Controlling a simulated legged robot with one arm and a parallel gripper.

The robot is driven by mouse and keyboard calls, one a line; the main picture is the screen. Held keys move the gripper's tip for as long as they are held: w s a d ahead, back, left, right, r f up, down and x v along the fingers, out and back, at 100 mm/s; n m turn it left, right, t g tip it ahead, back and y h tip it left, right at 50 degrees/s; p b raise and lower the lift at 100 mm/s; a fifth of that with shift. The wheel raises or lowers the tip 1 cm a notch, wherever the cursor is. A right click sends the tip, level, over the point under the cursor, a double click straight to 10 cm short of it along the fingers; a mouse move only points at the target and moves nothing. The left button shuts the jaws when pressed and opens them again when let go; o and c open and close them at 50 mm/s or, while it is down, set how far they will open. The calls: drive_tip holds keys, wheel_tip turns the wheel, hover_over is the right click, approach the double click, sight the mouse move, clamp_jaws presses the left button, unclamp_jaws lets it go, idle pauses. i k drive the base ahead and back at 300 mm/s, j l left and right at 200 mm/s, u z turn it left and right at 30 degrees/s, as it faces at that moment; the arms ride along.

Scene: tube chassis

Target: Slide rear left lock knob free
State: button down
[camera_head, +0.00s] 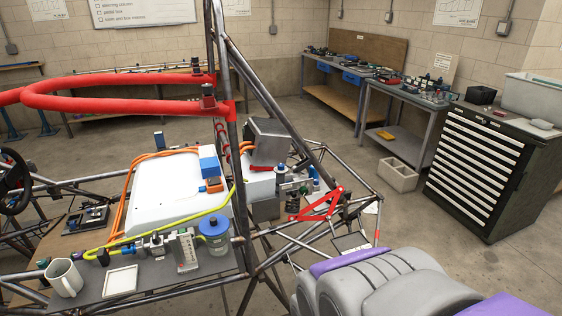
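A tube chassis (231,120) of dark metal tubes fills the left and middle of the view. A red padded bar (120,104) loops in from the left to an upright tube. Two small black clamps or knobs sit on its right end, one on the far branch (196,70) and one on the near branch (208,98). I cannot tell which part is the rear left lock knob. Other small fittings show by a blue-capped cylinder (214,232) and by a red bracket (320,205). My gripper is not in view; grey and purple parts at the bottom right appear to be mine.
On the chassis are a white box (172,195) with orange cables, a blue block (209,167), a yellow-green hose (165,229), a white mug (64,278) and a small white tray (120,281). A drawer cabinet (478,165) and workbenches (400,105) stand behind. Floor between is mostly clear.

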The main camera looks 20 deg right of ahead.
sight(293, 192)
drive_tip(key=i+l, duration=0.1)
drive_tip(key=i, duration=0.35)
drive_tip(key=i+l, duration=0.15)
drive_tip(key=i, duration=0.3)
